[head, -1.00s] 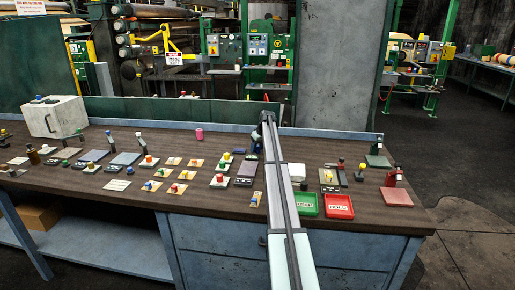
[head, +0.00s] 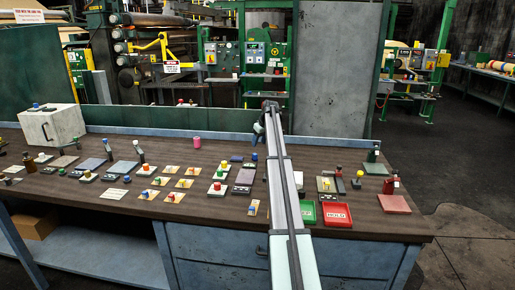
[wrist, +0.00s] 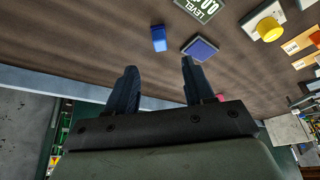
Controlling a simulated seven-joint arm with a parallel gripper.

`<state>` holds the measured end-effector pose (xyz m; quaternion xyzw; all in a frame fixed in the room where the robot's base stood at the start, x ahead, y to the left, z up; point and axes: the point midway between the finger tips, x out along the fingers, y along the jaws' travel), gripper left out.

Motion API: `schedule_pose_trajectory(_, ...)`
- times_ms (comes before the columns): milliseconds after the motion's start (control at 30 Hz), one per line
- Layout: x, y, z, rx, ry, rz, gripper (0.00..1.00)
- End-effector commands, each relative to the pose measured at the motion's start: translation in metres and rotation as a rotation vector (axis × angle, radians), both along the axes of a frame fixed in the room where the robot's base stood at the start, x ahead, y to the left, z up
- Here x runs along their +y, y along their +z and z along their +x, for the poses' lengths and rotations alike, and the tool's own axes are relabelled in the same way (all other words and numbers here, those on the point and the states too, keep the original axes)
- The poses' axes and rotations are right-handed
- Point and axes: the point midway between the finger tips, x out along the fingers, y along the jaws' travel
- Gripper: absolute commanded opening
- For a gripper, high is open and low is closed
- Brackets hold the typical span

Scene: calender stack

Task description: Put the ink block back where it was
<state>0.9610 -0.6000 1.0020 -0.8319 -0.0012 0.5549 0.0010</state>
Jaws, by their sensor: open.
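A small bright blue block (wrist: 159,38), which looks like the ink block, stands on the dark brown tabletop in the wrist view. It also shows near the back of the table in the head view (head: 254,157). Beside it, apart, lies a flat pad with a blue-violet face and pale rim (wrist: 200,48); this is the dark blue patch in the head view (head: 236,158). My gripper (wrist: 160,68) is open and empty, with the block beyond the gap between its fingers, not touched. In the head view my arm hides part of the gripper.
A "LEVEL" plate (wrist: 200,8) and a yellow-knobbed button (wrist: 268,28) are near the pad. A pink cylinder (head: 197,141) stands to the left in the head view. Green (head: 306,212) and red (head: 337,214) trays lie at front right. Bare tabletop surrounds the block.

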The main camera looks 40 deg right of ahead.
Motion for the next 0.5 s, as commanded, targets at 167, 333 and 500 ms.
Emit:
schedule_pose_trajectory(167, 0.000, 0.014, -0.006, 0.000, 0.000, 0.000, 0.53)
schedule_pose_trajectory(333, 0.000, 0.017, -0.007, 0.000, 0.000, 0.000, 0.53)
schedule_pose_trajectory(500, 0.000, 0.017, -0.007, 0.000, 0.000, 0.000, 0.53)
